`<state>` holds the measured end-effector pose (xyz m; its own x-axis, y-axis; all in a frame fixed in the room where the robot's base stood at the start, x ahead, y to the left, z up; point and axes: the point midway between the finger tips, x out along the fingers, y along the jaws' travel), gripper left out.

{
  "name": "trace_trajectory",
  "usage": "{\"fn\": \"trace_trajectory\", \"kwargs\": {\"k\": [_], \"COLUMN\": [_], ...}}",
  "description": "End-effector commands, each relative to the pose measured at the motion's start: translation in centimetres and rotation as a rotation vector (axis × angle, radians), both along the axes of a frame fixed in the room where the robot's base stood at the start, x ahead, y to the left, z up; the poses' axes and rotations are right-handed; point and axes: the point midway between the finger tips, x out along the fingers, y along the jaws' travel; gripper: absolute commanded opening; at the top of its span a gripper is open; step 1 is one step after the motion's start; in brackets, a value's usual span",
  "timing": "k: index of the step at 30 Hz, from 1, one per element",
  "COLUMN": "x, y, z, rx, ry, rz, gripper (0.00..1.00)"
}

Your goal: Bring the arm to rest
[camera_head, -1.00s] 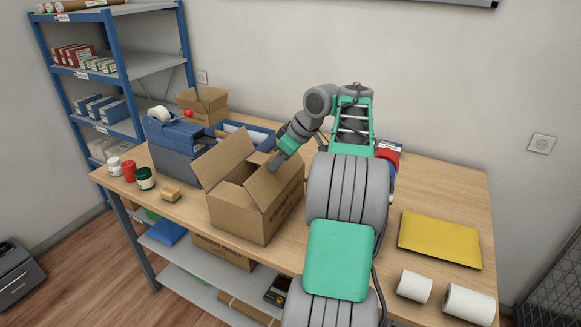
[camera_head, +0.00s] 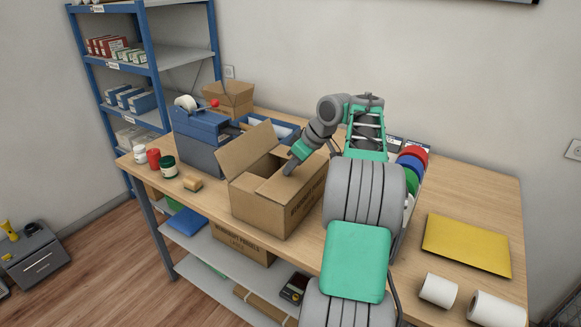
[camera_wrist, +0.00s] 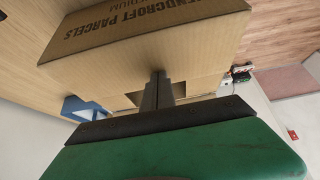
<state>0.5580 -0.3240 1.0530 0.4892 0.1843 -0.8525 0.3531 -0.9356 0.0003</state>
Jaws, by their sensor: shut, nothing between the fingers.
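My arm reaches over the wooden table (camera_head: 470,190) from the front. My gripper (camera_head: 289,170) is at the right side of the open cardboard box (camera_head: 270,212), close over its folded-in right flap. Whether it touches the flap cannot be told. In the wrist view my gripper (camera_wrist: 158,80) shows shut fingers with nothing between them, pointing at the box (camera_wrist: 150,30). The box's left flap stands up; its inside is mostly hidden.
A smaller carton (camera_head: 229,98) is behind. A yellow envelope (camera_head: 467,243) and white rolls (camera_head: 438,290) lie at right.

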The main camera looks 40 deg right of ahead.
Motion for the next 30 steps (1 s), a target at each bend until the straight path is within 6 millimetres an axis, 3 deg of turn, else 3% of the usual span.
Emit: {"fn": "trace_trajectory", "kwargs": {"k": [7,18,30], "x": [0.0,0.0,0.0], "y": [0.0,0.0,0.0], "z": [1.0,9.2,8.9], "rx": [0.0,0.0,0.0], "ry": [0.0,0.0,0.0], "rz": [0.001,0.001,0.0], "gripper": [0.0,0.0,0.0]}}
